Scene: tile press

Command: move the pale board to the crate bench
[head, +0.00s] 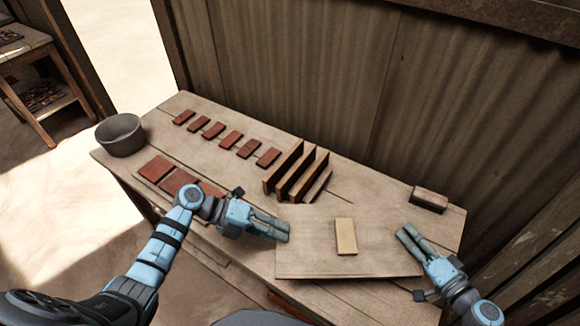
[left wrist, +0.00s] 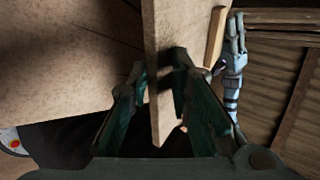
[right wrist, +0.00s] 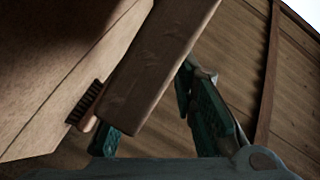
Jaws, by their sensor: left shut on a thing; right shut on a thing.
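The pale board (head: 300,262) is held roughly level by both grippers over the right part of the wooden table, with a pale yellow block (head: 346,236) lying on it. My left gripper (head: 282,232) is shut on the board's left edge; the left wrist view shows the board (left wrist: 160,110) between the fingers. My right gripper (head: 406,235) is shut on its right edge; the right wrist view shows the board (right wrist: 155,70) between the fingers. I cannot tell how high the board is above the table. No bench is clearly identifiable as the crate bench.
On the wooden table (head: 215,170) are a grey bucket (head: 120,135), several red tiles (head: 230,139), upright wooden slats (head: 290,172) and a brush (head: 429,199). A corrugated wall stands behind. A wooden stand (head: 50,85) with a lower shelf is at upper left. Floor at left is clear.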

